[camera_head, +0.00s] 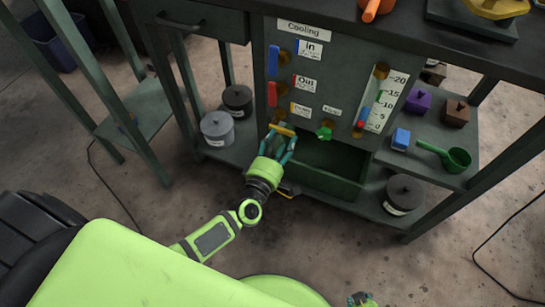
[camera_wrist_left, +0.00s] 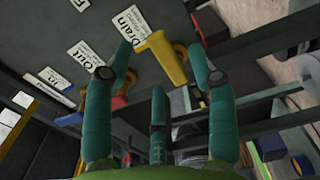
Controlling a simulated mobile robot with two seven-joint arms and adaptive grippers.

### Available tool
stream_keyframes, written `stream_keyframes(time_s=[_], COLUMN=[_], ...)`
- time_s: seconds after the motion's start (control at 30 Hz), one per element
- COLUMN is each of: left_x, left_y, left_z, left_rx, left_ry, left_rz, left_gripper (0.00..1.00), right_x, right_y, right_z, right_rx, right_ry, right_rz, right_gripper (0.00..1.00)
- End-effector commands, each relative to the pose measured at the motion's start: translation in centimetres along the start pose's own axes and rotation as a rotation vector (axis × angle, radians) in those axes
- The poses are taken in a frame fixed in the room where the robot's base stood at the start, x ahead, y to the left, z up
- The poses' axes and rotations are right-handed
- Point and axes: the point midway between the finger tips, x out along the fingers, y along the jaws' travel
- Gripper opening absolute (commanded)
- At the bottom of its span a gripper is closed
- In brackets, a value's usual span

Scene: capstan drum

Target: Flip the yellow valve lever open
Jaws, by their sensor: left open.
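The yellow valve lever (camera_head: 284,130) lies roughly crosswise low on the front of the grey panel (camera_head: 340,105). My left gripper (camera_head: 280,143) is open at the lever, its teal fingers pointing up at the panel. In the left wrist view the yellow lever (camera_wrist_left: 166,58) shows between the spread fingertips of the left gripper (camera_wrist_left: 161,66), beside a label reading "Drain" (camera_wrist_left: 126,24). I cannot tell whether the fingers touch it. Part of my right gripper (camera_head: 361,299) shows at the bottom edge, cut off by the frame.
A blue lever (camera_head: 273,60) and a red lever (camera_head: 272,94) are above the yellow one. A green knob (camera_head: 324,133) is to its right, over an open dark bin (camera_head: 325,184). Lidded pots (camera_head: 217,128) stand left; a shelf (camera_head: 428,172) with blocks and a green scoop (camera_head: 457,158) is right.

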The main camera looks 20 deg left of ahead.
Motion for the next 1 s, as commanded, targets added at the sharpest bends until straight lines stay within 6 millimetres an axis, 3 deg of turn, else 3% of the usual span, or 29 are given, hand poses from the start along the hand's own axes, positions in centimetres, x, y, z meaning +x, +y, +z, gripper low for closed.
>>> stream_keyframes(time_s=[0.2, 0.4, 1.0], left_x=[-4.6, -6.9, -7.2], left_y=[0.0, 0.0, 0.0], left_z=[-0.1, 0.0, 0.0], left_rx=[0.002, 0.003, 0.002], left_ry=[0.000, 0.000, 0.000], left_rz=[-0.001, 0.000, 0.001], left_gripper=[0.57, 0.57, 0.57], right_x=[0.0, 0.0, 0.0], right_y=[0.0, 0.0, 0.1], right_z=[0.1, 0.1, 0.1], right_rx=[0.000, 0.000, 0.001], right_ry=[-0.001, -0.001, -0.001], right_rz=[0.000, 0.001, 0.001], right_gripper=[0.40, 0.40, 0.40])
